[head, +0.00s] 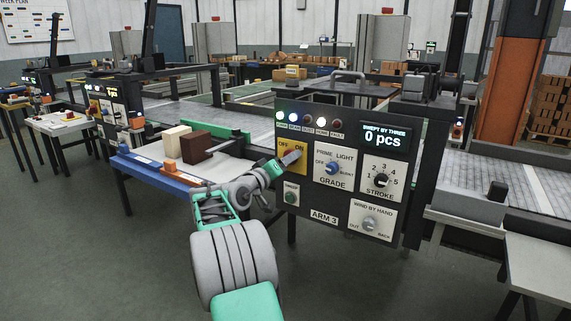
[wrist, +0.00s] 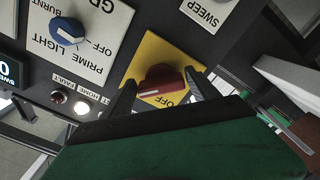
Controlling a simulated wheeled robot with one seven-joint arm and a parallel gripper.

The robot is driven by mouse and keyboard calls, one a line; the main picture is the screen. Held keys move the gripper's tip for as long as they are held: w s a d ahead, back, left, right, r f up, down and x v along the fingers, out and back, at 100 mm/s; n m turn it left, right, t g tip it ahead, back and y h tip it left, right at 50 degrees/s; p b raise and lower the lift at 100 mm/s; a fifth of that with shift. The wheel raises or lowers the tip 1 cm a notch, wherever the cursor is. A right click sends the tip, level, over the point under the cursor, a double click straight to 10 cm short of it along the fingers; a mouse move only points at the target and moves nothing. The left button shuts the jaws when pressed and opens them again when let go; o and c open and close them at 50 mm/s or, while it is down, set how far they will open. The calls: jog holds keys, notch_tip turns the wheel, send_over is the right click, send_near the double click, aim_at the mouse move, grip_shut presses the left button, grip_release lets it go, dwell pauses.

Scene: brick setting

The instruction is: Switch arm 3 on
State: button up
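The arm 3 panel (head: 322,217) is dark, with a yellow OFF/ON plate (head: 284,169) at its left side. My gripper (head: 293,156) is at this plate in the head view and covers most of the switch there. In the wrist view the panel is upside down. The red switch knob (wrist: 165,78) sits on the yellow plate (wrist: 148,52), between the two fingers of my gripper (wrist: 160,88). The fingers are apart, one at each side of the knob; I cannot tell whether either touches it. A white mark shows on the knob, near the word OFF. ON is hidden there.
The panel also carries the blue grade knob (head: 333,168), the stroke dial (head: 381,180), the wind-by-hand knob (head: 369,224) and a green button (head: 291,198). The display (head: 385,139) reads 0 pcs. Blocks (head: 195,147) stand on the table left of the panel.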

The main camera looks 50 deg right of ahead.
jog(key=shift+o, duration=1.3)
jog(key=shift+a, duration=0.1)
jog(key=a, duration=0.7)
jog(key=shift+s+a+p, duration=0.3)
jog(key=shift+s+p, duration=0.05)
jog(key=shift+p, duration=0.05)
